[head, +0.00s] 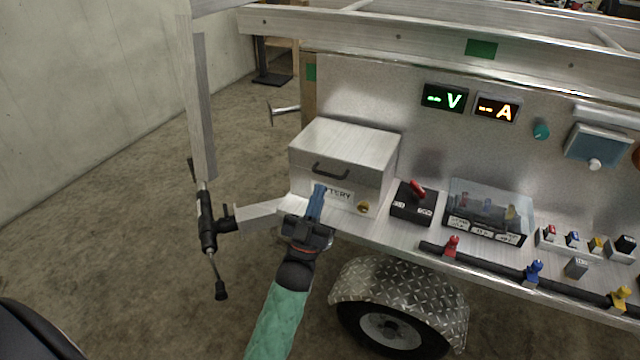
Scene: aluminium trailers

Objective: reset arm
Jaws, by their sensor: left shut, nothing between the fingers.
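My left gripper (317,203) is shut and empty, with its blue fingertips pointing up and away. In the picture it overlaps the front of the metal battery box (345,150), just left of the middle of the label. I cannot tell whether the fingertips touch the box. The box lid is closed and has a dark handle (330,171). My left arm, in a green sleeve, comes up from the bottom edge. My right gripper does not show.
Right of the box on the trailer shelf are a black switch with a red lever (417,190) and a clear-covered case (487,212). Coloured clamps, including a red one (451,246), line the front bar. A wheel fender (400,284) lies below. Floor at left is open beyond the jack (207,222).

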